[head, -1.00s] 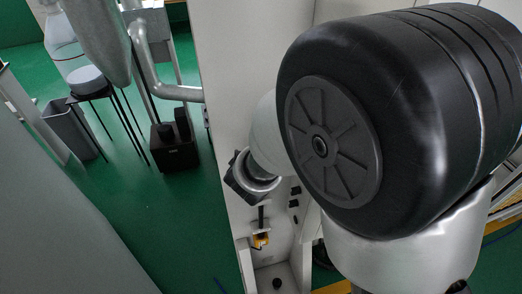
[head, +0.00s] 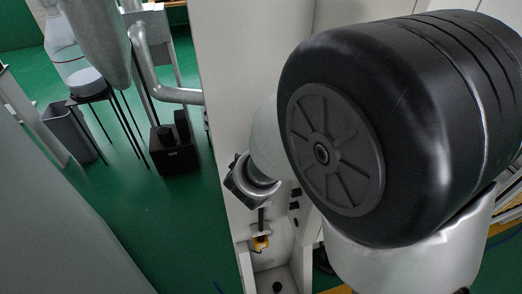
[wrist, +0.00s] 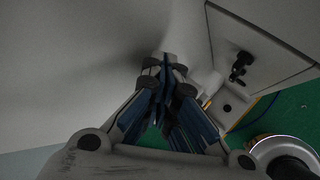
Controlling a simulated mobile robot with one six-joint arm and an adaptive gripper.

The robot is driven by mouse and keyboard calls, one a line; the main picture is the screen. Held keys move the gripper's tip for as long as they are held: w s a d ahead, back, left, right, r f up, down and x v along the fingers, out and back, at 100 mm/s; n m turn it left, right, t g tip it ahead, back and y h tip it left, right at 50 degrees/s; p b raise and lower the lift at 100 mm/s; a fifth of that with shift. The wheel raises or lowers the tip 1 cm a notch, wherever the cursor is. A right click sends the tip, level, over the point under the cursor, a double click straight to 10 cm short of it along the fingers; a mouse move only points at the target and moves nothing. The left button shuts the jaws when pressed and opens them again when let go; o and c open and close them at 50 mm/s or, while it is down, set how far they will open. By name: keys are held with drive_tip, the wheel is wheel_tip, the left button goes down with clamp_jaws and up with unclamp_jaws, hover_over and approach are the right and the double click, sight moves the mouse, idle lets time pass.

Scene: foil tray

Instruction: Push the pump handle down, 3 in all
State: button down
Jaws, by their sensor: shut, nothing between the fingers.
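My gripper (wrist: 165,68) shows in the wrist view with its blue-and-grey fingers together and nothing held. In the head view my large black arm joint covers much of the right side, and I cannot make out the fingertips there. A small yellow part (head: 260,243) with a dark upright piece above it sits low in a white recess in the head view. A bit of yellow (wrist: 207,103) also shows just right of my fingertips in the wrist view. I cannot tell for sure which part is the pump handle, or whether my fingers touch anything.
A white panel (wrist: 262,40) with a black knob (wrist: 240,66) stands at the upper right in the wrist view. In the head view, a black stool (head: 88,88), a grey bin (head: 70,130) and a black box (head: 173,150) stand on green floor at the left.

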drive_tip(key=shift+s+f+b, duration=0.1)
drive_tip(key=shift+f+b, duration=0.45)
drive_tip(key=shift+f, duration=0.05)
idle(0.3)
drive_tip(key=shift+r, duration=0.1)
drive_tip(key=shift+r+p, duration=2.4)
drive_tip(key=shift+r, duration=0.55)
drive_tip(key=shift+r, duration=0.1)
wheel_tip(320, 180, up, 5)
drive_tip(key=p, duration=0.3)
drive_tip(key=shift+p, duration=0.4)
